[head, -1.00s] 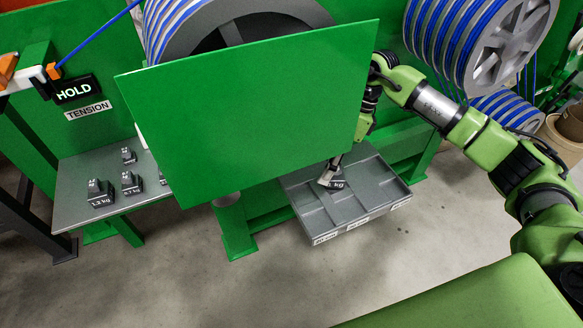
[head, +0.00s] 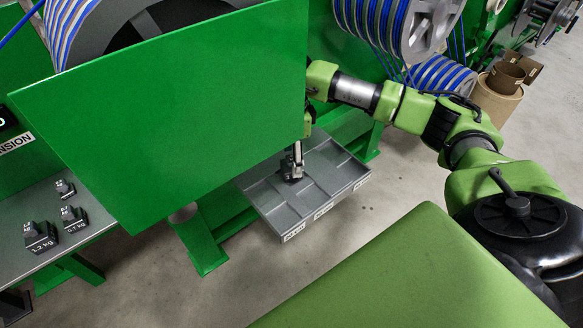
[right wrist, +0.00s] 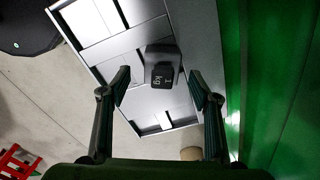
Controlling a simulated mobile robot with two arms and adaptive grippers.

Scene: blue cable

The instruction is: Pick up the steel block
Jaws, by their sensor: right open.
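The dark steel block (right wrist: 161,68), with a pale kg label on it, sits in the grey divided tray (right wrist: 100,50). In the right wrist view it lies between and just beyond the fingertips of my right gripper (right wrist: 159,84), which is open, with a gap on both sides. In the head view my right gripper (head: 294,158) reaches down into the tray (head: 263,208) behind the edge of a green panel, and largely covers the block. My left gripper is not in view.
The large green panel (head: 165,110) stands close to my right gripper. Several other weights (head: 40,237) stand on a grey shelf (head: 20,205) at the left. Cable reels (head: 400,30) are at the back. Floor in front of the tray is clear.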

